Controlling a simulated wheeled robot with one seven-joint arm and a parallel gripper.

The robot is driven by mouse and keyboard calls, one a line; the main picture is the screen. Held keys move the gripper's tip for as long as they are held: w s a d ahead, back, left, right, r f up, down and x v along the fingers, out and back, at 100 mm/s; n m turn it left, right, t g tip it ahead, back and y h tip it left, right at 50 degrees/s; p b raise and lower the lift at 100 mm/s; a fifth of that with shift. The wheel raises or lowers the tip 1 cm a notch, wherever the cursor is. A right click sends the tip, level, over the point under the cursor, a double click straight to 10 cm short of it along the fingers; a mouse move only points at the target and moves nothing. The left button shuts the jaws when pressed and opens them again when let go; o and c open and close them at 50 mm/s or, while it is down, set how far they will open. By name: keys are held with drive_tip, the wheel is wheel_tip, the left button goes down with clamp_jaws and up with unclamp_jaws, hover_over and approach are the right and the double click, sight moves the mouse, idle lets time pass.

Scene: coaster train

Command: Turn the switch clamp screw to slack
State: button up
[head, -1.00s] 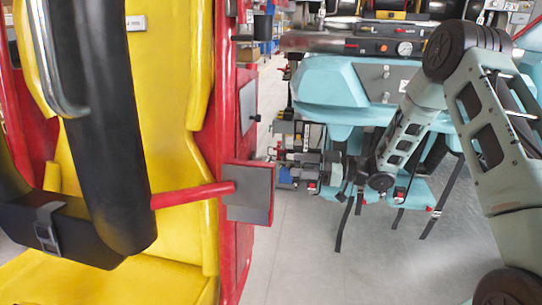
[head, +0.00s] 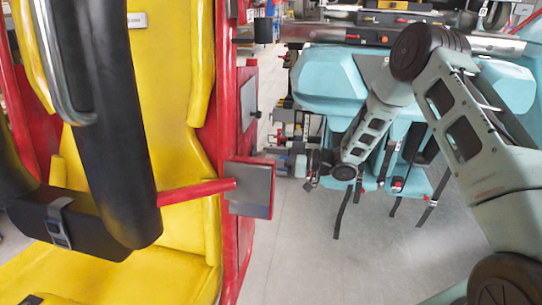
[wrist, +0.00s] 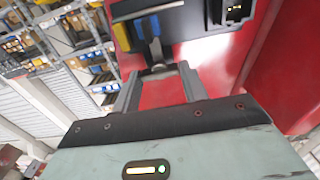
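In the wrist view my gripper (wrist: 160,73) has its two grey fingers apart. A small dark grey, T-shaped piece (wrist: 157,70) shows between or just beyond the fingertips; I cannot tell whether it is the clamp screw or whether the fingers touch it. Above it, a dark box-like unit (wrist: 185,22) with blue and yellow parts (wrist: 147,27) is on a red panel (wrist: 165,92). In the head view my gripper (head: 314,178) is small and dark, left of the arm's last joint, near a cluster of small mechanical parts (head: 294,150). The switch clamp screw cannot be made out there.
A yellow seat (head: 180,130) with black restraint (head: 110,130) and red frame fills the left. A red bar ends at a grey plate (head: 248,190). A teal seat unit (head: 335,80) with hanging straps stands behind my arm. Grey floor (head: 310,250) is open between. Shelves (wrist: 65,40) stand beyond.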

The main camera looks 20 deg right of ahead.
drive_tip(key=shift+c, duration=1.2)
